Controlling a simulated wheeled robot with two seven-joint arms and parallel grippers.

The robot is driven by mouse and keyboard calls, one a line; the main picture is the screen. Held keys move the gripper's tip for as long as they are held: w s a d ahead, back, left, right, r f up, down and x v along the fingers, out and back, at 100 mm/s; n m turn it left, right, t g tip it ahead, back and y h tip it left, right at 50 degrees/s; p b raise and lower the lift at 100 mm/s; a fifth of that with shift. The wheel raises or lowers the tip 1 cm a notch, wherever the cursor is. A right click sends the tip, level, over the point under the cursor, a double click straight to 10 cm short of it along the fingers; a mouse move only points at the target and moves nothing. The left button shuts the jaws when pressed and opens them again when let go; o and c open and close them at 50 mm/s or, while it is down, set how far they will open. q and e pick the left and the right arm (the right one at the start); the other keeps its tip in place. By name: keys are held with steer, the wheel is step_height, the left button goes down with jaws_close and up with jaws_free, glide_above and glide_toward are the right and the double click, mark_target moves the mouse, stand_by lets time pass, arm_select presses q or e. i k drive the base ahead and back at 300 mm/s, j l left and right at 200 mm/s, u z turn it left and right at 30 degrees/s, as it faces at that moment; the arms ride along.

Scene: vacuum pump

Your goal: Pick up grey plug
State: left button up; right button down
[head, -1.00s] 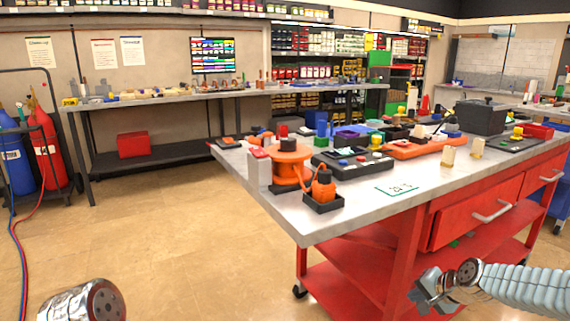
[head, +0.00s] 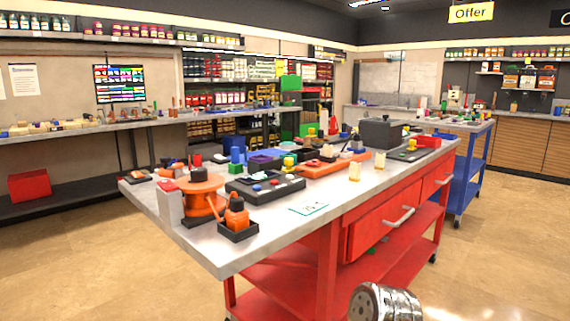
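No object on the red workbench (head: 262,246) can be surely told as the grey plug at this size. The bench top carries an orange vacuum pump-like unit (head: 203,202) with a pale grey block (head: 169,205) beside it. A small orange bottle-like part (head: 237,213) sits in a black tray (head: 238,234). A black panel (head: 265,190) with coloured knobs lies behind it. A metallic round link of my own arm (head: 385,303) shows at the bottom edge. Neither gripper's fingers are in view.
A dark grey box (head: 381,133) stands at the bench's far end. A blue cart (head: 466,172) is at the right. A long table runs behind at left. The floor at right is clear.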

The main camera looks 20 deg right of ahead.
mark_target(357, 144)
steer(key=l+z, duration=0.1)
steer(key=l, duration=0.5)
steer(key=i+l+z, duration=0.1)
steer(key=l, duration=0.45)
steer(key=l+z, duration=0.1)
steer(key=l, duration=0.5)
steer(key=i, duration=0.05)
